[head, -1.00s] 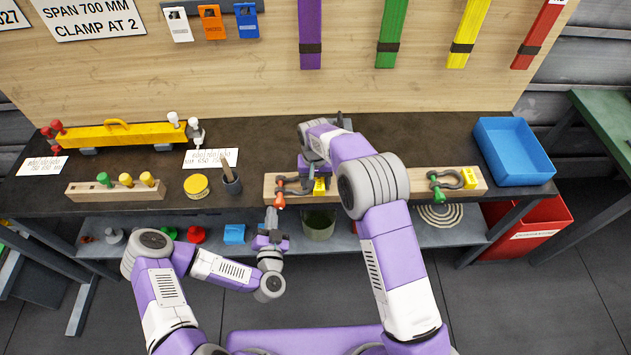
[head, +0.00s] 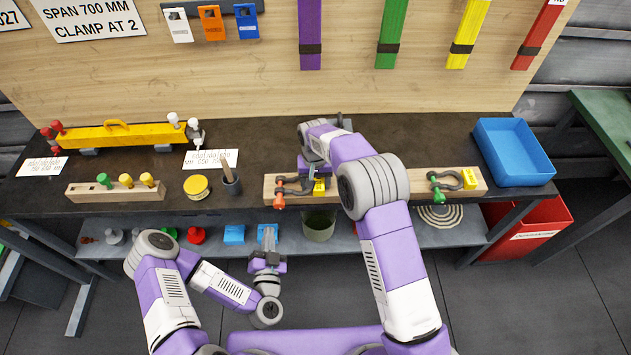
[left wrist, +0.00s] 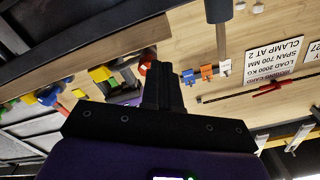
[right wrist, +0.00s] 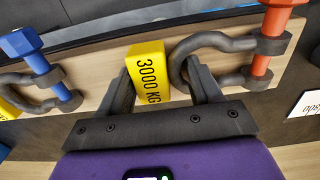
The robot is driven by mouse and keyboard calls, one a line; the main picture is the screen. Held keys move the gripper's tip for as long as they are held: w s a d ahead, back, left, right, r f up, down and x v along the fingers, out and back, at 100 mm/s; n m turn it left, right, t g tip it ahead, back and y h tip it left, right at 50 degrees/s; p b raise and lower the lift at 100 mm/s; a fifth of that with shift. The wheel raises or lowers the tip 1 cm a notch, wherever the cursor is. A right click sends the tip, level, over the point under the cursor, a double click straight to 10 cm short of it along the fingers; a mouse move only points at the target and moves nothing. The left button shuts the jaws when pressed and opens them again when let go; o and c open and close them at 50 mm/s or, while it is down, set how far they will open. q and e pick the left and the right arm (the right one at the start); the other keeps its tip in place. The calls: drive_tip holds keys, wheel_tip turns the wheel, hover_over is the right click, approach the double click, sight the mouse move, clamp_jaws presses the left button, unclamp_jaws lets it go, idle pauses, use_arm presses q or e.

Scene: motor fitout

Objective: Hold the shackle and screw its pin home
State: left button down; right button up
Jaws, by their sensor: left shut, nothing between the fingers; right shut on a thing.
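A dark shackle (right wrist: 190,58) with an orange pin (right wrist: 262,62) lies at the left end of the wooden rack; in the head view its pin head (head: 279,200) points towards me. A yellow block marked 3000 KG (right wrist: 150,75) sits at its bow. My right gripper (right wrist: 165,92) has a finger on each side of this block and is shut on it; one finger overlaps the bow. My left gripper (head: 268,232) is shut and empty, apart from the pin, in front of the bench edge. Its closed fingers also show in the left wrist view (left wrist: 162,82). How deep the pin sits is unclear.
The wooden rack (head: 412,182) also holds a green-pinned shackle (head: 440,188) and a blue-pinned shackle (right wrist: 35,68), which my right arm hides in the head view. A blue bin (head: 515,150) is at right.

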use_arm(q)
drive_tip(key=w+d, duration=0.2)
drive_tip(key=w, duration=0.4)
drive_tip(key=shift+w+d+f, duration=0.15)
drive_tip(key=shift+d+f, duration=0.05)
drive_tip(key=shift+d, duration=0.1)
idle(0.7)
drive_tip(key=shift+r+h, duration=0.25)
drive_tip(key=shift+h, duration=0.05)
idle(0.3)
drive_tip(key=shift+a, duration=0.2)
drive_tip(key=shift+a+r, duration=0.5)
drive_tip(key=shift+a, duration=0.35)
